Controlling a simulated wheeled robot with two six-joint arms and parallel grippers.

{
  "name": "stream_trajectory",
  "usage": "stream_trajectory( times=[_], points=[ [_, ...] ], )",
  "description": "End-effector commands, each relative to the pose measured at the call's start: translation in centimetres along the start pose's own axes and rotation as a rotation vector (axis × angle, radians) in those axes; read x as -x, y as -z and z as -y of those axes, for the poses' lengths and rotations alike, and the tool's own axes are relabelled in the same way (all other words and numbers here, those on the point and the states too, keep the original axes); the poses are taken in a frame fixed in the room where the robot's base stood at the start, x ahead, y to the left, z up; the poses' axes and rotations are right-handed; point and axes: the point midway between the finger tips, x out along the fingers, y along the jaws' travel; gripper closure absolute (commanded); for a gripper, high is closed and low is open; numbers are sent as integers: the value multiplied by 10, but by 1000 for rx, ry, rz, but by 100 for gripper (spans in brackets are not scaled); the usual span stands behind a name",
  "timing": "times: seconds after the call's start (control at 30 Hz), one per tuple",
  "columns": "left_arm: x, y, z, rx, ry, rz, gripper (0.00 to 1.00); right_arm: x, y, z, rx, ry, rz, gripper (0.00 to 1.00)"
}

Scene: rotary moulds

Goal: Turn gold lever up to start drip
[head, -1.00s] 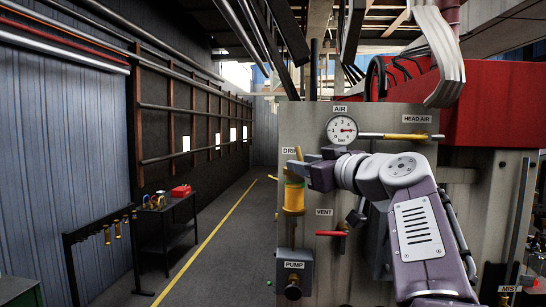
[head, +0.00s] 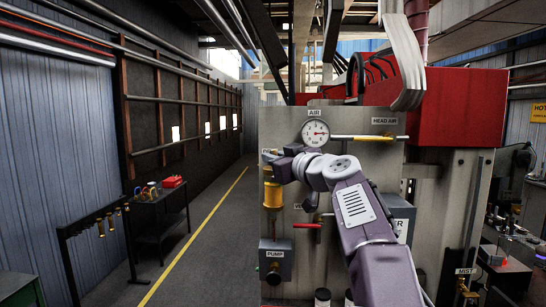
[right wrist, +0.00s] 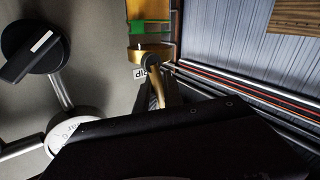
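The gold lever (right wrist: 158,82) shows in the right wrist view. It runs from the drip oiler's cap down the picture, toward the gauge side, and its far part is hidden behind my gripper. In the head view the lever is mostly hidden by my gripper. The drip oiler (head: 272,193), a gold-yellow cylinder, hangs on the grey panel's left edge. My right gripper (head: 276,166) is at the top of the oiler, close to the lever. Its dark body fills the bottom of the wrist view and its fingertips are not clear. My left gripper is out of view.
On the grey panel (head: 350,122) are an air gauge (head: 315,133), a yellow head air rod (head: 368,137), a red vent lever (head: 307,225) and a pump box (head: 275,262). A black knob (right wrist: 34,47) shows in the wrist view.

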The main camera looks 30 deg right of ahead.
Motion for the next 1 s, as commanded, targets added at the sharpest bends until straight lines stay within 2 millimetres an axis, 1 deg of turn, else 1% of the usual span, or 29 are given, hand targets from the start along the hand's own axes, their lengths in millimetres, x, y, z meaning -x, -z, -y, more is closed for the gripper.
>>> stream_trajectory(
  times=[0.3,0.37,0.47,0.53,0.63,0.8,1.0],
  points=[
    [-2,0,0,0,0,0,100,0,-2,0,-5,0,-1,100],
    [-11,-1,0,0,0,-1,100,0,-6,0,-24,-4,-13,100],
    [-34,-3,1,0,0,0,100,2,-10,-2,-86,-16,-59,100],
    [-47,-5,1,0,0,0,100,3,-9,-4,-138,-23,-93,100],
    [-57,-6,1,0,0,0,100,4,-4,-7,-197,-31,-133,100],
    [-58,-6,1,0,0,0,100,5,2,-10,-236,-35,-155,100],
    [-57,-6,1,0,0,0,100,5,3,-10,-235,-34,-154,100]
  ],
)
